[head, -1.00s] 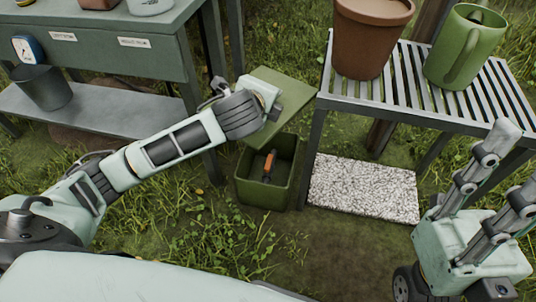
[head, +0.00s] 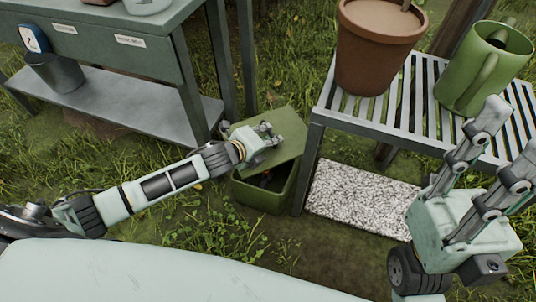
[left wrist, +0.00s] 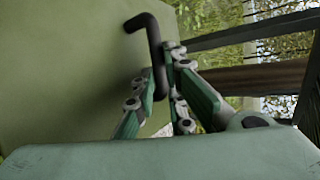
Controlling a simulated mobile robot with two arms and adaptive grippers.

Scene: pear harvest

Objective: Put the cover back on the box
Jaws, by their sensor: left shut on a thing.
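The flat green cover (head: 288,120) is held tilted above the olive-green box (head: 262,196) on the ground. My left gripper (head: 270,132) is shut on the cover's bent black handle, seen in the left wrist view (left wrist: 156,45), where the cover (left wrist: 60,70) fills the left side. The cover hides the rear of the opening. The front of the opening still shows, with part of a dark thing inside. I cannot tell whether the cover touches the rim. My right gripper (head: 505,140) is at the right, fingers apart and empty.
A slatted bench (head: 395,105) with a brown pot (head: 372,55) and a green watering can (head: 485,70) stands right of the box. A speckled white slab (head: 362,198) lies under it. A grey-green workbench (head: 120,50) stands at the left.

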